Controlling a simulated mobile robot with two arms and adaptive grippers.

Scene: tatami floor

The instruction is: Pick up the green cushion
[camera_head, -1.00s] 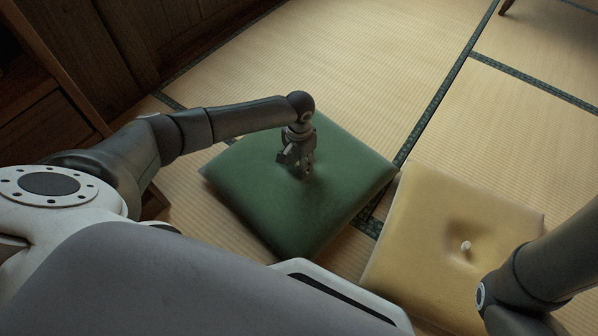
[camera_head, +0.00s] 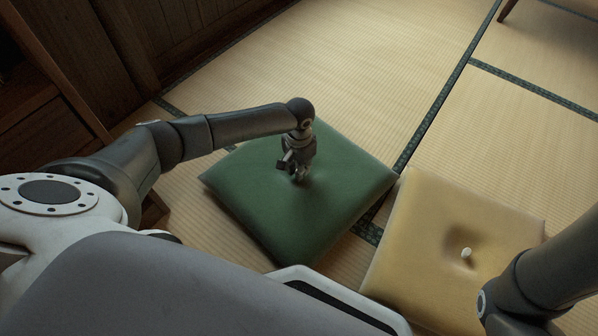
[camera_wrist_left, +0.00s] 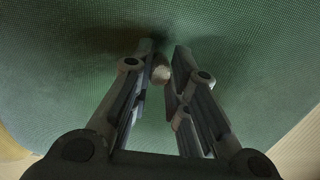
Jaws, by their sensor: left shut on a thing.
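The green cushion (camera_head: 262,205) lies flat on the tatami floor in the middle of the head view. My left gripper (camera_head: 299,178) points down at the cushion's middle and its fingertips touch the surface there. In the left wrist view the green cushion (camera_wrist_left: 240,80) fills most of the picture. There my left gripper (camera_wrist_left: 160,70) has its fingers close around a small pale knob (camera_wrist_left: 161,74) at the cushion's centre. The fingers are shut on that knob. My right arm shows at the lower right of the head view, but its gripper is out of view.
A yellow cushion (camera_head: 425,235) with a white knob lies to the right of the green one. A wooden cabinet (camera_head: 40,110) stands at the left. Open tatami (camera_head: 350,70) lies beyond the cushions. A wooden leg (camera_head: 507,9) shows at the top right.

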